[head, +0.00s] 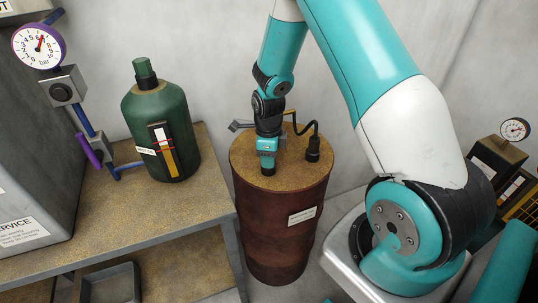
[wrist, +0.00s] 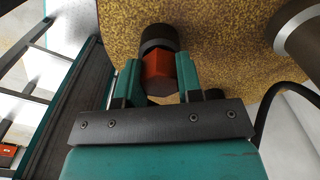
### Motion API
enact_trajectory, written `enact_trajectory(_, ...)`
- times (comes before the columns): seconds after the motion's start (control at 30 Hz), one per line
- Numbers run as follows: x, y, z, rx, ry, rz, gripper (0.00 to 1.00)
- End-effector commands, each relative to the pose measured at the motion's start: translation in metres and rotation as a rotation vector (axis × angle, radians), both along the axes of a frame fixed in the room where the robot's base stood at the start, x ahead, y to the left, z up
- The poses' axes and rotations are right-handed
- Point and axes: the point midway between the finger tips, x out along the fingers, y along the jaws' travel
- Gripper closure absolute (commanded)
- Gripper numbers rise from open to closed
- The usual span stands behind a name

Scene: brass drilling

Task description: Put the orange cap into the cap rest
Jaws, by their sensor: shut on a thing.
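My gripper (wrist: 160,75) is shut on the orange cap (wrist: 159,68), which sits between its two teal fingers in the wrist view. A short black cylinder (wrist: 158,38) is right at the far end of the cap; I cannot tell whether it is part of the cap, a fitting on the drum or the cap rest. In the head view my gripper (head: 267,163) points down over the granular top of a red-brown drum (head: 283,225), and the cap cannot be made out there. I cannot surely identify the cap rest in either view.
A black fitting (head: 313,150) with a curved hose stands on the drum right of my gripper. A grey flat piece (head: 238,126) shows to its left. A green bottle (head: 162,125) stands on the shelf (head: 90,240) at left. A pressure gauge (head: 39,46) is at upper left.

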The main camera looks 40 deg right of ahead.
Motion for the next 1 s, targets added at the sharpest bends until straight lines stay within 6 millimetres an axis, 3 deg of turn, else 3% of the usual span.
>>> enact_trajectory(0.37, 0.0000, 0.0000, 0.0003, 0.000, 0.000, 0.000, 0.90)
enact_trajectory(0.4, 0.0000, 0.0000, 0.0003, 0.000, 0.000, 0.000, 0.60)
enact_trajectory(0.5, -0.0001, 0.0001, 0.0003, 0.000, 0.000, 0.000, 0.37)
enact_trajectory(0.7, -0.0001, 0.0001, 0.0003, 0.000, 0.000, 0.000, 0.37)
enact_trajectory(0.83, -0.0001, 0.0001, 0.0002, 0.000, 0.000, 0.000, 0.07)
enact_trajectory(1.0, -0.0001, 0.0001, 0.0002, 0.000, 0.000, 0.000, 0.07)
